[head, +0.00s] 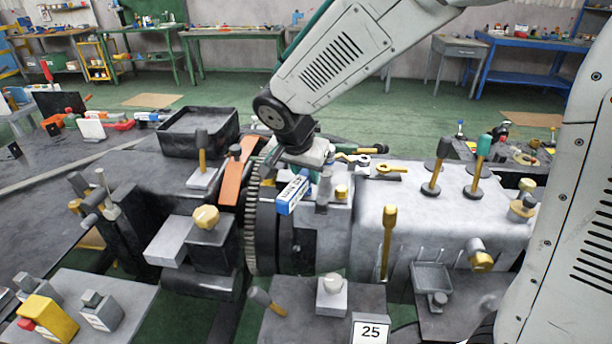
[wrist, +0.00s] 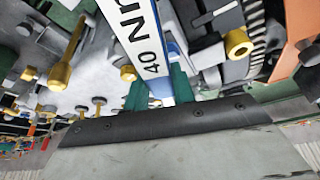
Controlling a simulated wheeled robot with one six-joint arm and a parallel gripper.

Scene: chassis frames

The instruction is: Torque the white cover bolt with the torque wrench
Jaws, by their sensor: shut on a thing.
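My gripper (head: 308,172) is above the middle of the machine, shut on the torque wrench (head: 293,194). The wrench has a blue and white body, and its "40 Nm" label (wrist: 150,50) shows large in the wrist view. The green fingers (wrist: 160,92) close around it there. A white-topped bolt (head: 331,283) on a grey block at the front looks like the white cover bolt; I cannot be certain. It is apart from the wrench, lower and nearer the camera. The wrench's working end is not clear in either view.
A toothed wheel (head: 251,225) and an orange plate (head: 236,172) are left of the wrench. Upright yellow-handled (head: 388,240) and green-handled (head: 481,160) tools rise on the right. A black tray (head: 199,143) is behind left.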

